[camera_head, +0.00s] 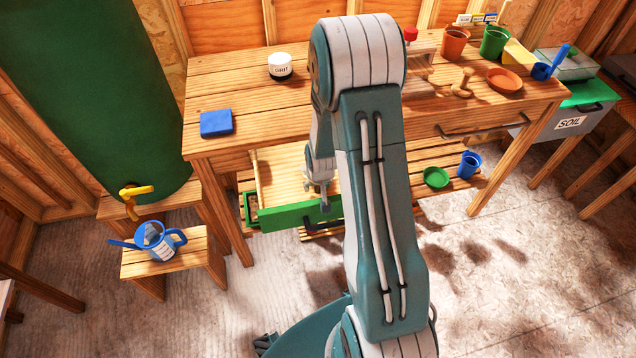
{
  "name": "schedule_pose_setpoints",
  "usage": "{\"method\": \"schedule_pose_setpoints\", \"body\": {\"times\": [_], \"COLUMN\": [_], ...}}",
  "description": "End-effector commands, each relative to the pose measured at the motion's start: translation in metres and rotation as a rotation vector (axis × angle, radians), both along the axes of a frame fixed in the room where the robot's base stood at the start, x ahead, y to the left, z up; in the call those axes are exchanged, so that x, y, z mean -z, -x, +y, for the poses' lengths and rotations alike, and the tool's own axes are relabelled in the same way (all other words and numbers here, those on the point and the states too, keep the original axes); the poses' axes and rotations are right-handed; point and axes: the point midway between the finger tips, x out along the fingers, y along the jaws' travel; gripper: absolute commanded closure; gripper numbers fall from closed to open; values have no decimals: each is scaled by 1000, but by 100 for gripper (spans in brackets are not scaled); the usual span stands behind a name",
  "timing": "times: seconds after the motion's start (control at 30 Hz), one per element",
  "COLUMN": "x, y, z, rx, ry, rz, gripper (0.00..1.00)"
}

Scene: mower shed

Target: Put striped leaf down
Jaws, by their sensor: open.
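I cannot make out a striped leaf in this view. My gripper (322,204) points down at the open drawer, near the inner side of its green front (290,217). The gripper is open, and nothing can be seen held in it. It is small here, and my arm hides the area to its right. The drawer's pale wooden floor (277,172) looks bare on the left. Its right part is hidden behind my arm.
A lower shelf holds a green dish (436,177) and blue cup (469,164). A blue jug (155,240) stands left.

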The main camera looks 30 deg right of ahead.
Motion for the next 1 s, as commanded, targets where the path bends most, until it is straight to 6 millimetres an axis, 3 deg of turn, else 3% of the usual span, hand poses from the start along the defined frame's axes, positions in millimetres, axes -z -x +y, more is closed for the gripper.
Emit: {"method": "schedule_pose_setpoints", "body": {"times": [0.17, 0.7, 1.0], "x": [-15, -99, -122], "y": [3, 24, 31], "z": [1, 7, 11], "rx": [0, 0, -4], "ry": [1, 1, 1], "rz": [-2, -5, -5], "gripper": [30, 30, 30]}}
